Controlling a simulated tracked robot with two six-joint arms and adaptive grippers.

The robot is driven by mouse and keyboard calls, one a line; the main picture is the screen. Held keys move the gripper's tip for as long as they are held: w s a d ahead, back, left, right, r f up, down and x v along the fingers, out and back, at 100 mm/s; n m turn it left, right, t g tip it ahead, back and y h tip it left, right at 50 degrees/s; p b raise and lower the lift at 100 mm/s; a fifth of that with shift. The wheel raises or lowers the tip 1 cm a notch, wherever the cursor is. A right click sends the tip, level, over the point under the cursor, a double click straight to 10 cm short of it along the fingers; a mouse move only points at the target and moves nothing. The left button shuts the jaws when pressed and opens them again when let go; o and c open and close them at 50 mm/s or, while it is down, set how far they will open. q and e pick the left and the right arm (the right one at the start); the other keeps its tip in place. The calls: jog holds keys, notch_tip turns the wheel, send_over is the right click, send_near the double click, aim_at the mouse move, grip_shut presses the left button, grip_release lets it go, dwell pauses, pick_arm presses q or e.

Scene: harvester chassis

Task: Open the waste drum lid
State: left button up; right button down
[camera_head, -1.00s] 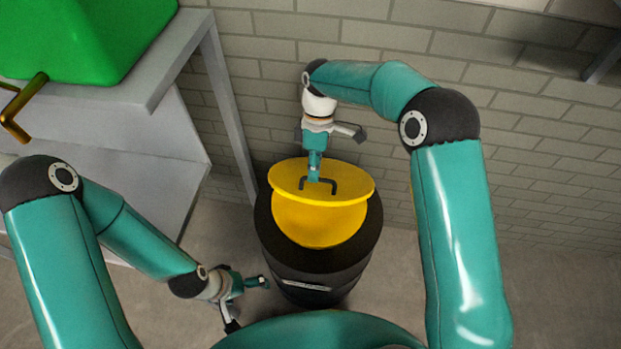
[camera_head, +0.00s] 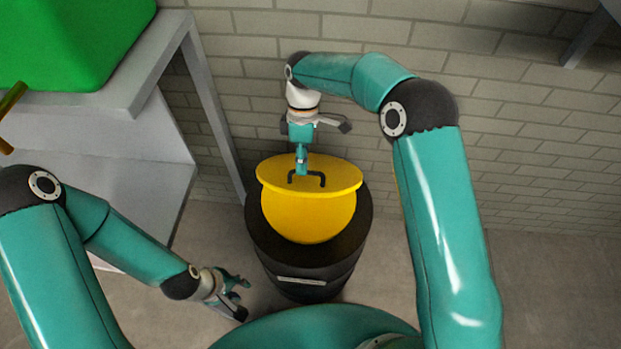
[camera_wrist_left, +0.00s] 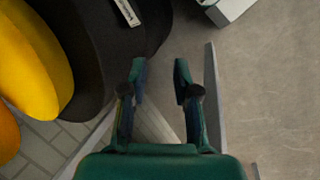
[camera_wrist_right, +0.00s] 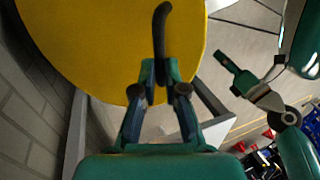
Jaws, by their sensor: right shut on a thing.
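The waste drum (camera_head: 300,274) is black with a yellow inside and stands on the floor in the middle of the head view. Its yellow lid (camera_head: 338,178) is raised and tilted above the drum, with a black handle (camera_head: 320,183) on top. My right gripper (camera_head: 302,172) is shut on the handle; the right wrist view also shows the fingers (camera_wrist_right: 162,72) around the black handle (camera_wrist_right: 160,30). My left gripper (camera_head: 245,296) is open and empty, low beside the drum's left side.
A grey table (camera_head: 150,75) with a green container (camera_head: 70,40) stands at the left. A brick wall (camera_head: 450,90) is close behind the drum. Floor to the drum's right (camera_head: 540,280) is clear.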

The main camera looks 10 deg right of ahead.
pick_arm(q)
jog(key=a+n, duration=0.1)
jog(key=n, duration=0.1)
jog(key=w+n+y, duration=0.1)
jog(key=n, duration=0.2)
jog(key=w+a+n, duration=0.1)
jog(key=n, duration=0.1)
jog(key=shift+w+a+f, duration=0.1)
jog(key=shift+a+f, duration=0.15)
jog(key=shift+a, duration=0.1)
grip_shut()
jog(key=w+a+r+n+t+y, duration=0.1)
jog(key=w+r+n+y, duration=0.1)
jog(key=w+n, duration=0.35)
notch_tip(320, 180, up, 24)
jog(key=n+t+h, duration=0.2)
jog(key=n+t, duration=0.3)
jog(key=n, duration=0.8)
send_over(312, 189)
jog(key=s+a, duration=0.2)
jog(key=s, duration=0.4)
jog(key=shift+m, duration=0.25)
jog(key=x, duration=1)
